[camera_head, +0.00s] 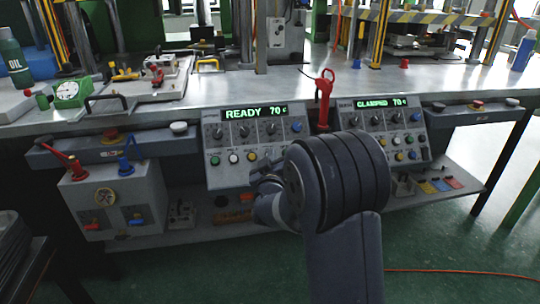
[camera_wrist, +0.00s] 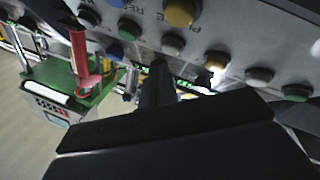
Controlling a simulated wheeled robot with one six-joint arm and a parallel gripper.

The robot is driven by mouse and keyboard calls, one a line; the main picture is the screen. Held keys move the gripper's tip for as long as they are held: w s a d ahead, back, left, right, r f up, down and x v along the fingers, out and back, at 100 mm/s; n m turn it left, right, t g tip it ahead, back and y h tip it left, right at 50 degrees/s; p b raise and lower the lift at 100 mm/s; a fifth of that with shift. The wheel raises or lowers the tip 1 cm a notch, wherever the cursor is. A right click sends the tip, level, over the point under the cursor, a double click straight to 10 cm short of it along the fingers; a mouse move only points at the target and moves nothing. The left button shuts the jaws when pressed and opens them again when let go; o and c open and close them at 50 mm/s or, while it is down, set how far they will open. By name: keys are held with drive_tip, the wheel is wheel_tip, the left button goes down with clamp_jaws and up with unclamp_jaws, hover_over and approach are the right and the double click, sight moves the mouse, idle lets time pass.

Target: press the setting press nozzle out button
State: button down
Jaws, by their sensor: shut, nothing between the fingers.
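The left control panel (camera_head: 225,178) shows READY 70 and has knobs above a row of small round buttons. A green button (camera_head: 216,161), a white button (camera_head: 233,158) and a yellow button (camera_head: 252,156) show. The button labels are too small to read, so I cannot tell which is nozzle out. My gripper (camera_head: 262,184) is at the panel's lower right, partly hidden by my arm. In the wrist view my shut, empty fingers (camera_wrist: 158,72) point at a panel, near a grey button (camera_wrist: 172,45) and a yellow button (camera_wrist: 216,60). I cannot tell whether they touch.
A right control panel (camera_head: 405,150) reads CLAMPED 70. A red lever (camera_head: 323,95) stands between the panels. A grey box (camera_head: 115,205) with red and blue levers is at left. The metal bench (camera_head: 150,112) lies above, and a lower shelf (camera_head: 190,235) runs below.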

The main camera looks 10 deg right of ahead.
drive_tip(key=shift+w+f, duration=0.1)
drive_tip(key=shift+w+f+b, duration=0.15)
drive_tip(key=shift+w+b, duration=0.1)
drive_tip(key=shift+b, duration=0.05)
drive_tip(key=shift+w+f, duration=0.3)
idle(0.9)
drive_tip(key=shift+r, duration=0.1)
drive_tip(key=shift+s+r, duration=0.45)
drive_tip(key=shift+s, duration=0.2)
drive_tip(key=shift+r, duration=0.1)
drive_tip(key=shift+s+r+p, duration=0.4)
drive_tip(key=shift+s+r, duration=0.35)
drive_tip(key=shift+s, duration=0.2)
drive_tip(key=shift+s+r+p, duration=0.4)
drive_tip(key=shift+s+r, duration=0.35)
drive_tip(key=shift+s, duration=0.2)
